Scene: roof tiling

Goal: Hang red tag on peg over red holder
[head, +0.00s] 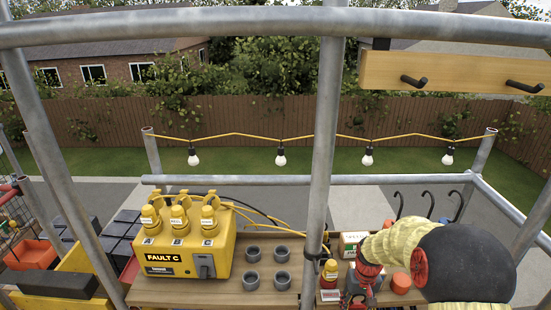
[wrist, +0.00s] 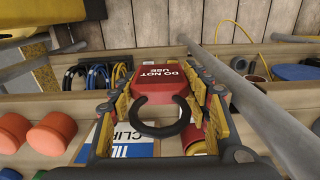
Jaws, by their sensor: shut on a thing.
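In the wrist view my gripper (wrist: 158,100) is shut on a red tag (wrist: 158,78) marked "DO NOT USE", between its yellow-padded fingers. A dark open hook (wrist: 160,128) on the tag points toward the camera. In the head view my gripper (head: 360,292) is low over the wooden bench, partly hidden by my arm. Two dark pegs (head: 414,81) (head: 525,87) stick out from a wooden board (head: 455,72) at upper right, well above my gripper. I cannot identify a red holder with certainty.
A yellow box (head: 185,255) marked "FAULT C" carries three yellow plugs. Grey cups (head: 252,280) and a red-and-yellow item (head: 330,268) stand between it and my gripper. A vertical scaffold pole (head: 322,150) crosses the middle. Dark hooks (head: 428,200) stand behind my arm.

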